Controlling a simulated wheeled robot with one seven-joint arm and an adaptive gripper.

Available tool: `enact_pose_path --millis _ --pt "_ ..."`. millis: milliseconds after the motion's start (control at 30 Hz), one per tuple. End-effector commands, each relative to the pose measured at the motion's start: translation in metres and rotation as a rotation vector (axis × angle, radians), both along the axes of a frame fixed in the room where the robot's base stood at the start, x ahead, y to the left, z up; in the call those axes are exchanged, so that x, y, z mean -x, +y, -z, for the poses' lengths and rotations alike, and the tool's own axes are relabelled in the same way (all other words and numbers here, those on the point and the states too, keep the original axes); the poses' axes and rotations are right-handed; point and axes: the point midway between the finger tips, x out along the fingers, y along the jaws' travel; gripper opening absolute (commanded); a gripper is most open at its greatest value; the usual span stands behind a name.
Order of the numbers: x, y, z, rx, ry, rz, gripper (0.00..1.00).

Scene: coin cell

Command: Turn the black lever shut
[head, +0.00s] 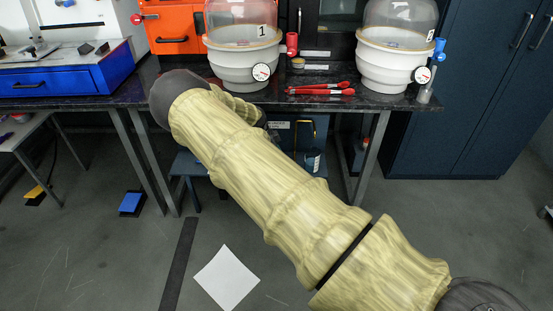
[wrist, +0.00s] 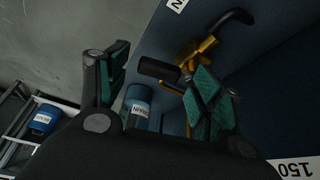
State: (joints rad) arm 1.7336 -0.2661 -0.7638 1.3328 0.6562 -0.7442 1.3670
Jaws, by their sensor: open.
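In the wrist view, a black lever (wrist: 159,68) lies in the gap between my fingertips. Its right end appears to run toward a brass-coloured fitting (wrist: 198,46) on a dark blue panel, partly hidden behind the right finger. I cannot tell whether the fingers touch the lever. My gripper (wrist: 158,72) is open, with one green-padded finger on each side. A second, curved black piece (wrist: 234,19) sits above the fitting. In the head view my own arm reaches under the bench and hides the gripper and the lever.
The dark bench top (head: 333,97) is above my arm, with two domed vessels and red-handled tools (head: 322,91). Blue labelled containers (wrist: 137,103) stand below the lever; another (wrist: 44,118) is at left. Bench legs (head: 371,155) flank the space; a blue cabinet (head: 455,115) stands right.

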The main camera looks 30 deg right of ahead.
Motion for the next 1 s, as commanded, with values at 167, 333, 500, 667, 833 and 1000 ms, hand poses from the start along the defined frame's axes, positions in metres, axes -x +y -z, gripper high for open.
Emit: enact_pose_path --millis 167,333,500,667,833,1000 --pt "-0.004 0.009 -0.022 0.000 -0.002 -0.001 0.66" --pt "-0.007 0.018 -0.045 0.000 -0.004 -0.002 0.66" --pt "-0.009 0.025 -0.060 -0.001 -0.002 -0.002 0.66" --pt "-0.010 0.027 -0.065 -0.001 0.000 -0.002 0.66" --pt "-0.010 0.027 -0.065 -0.001 0.000 -0.002 0.66" --pt "-0.008 0.026 -0.063 -0.001 0.003 -0.012 0.44"
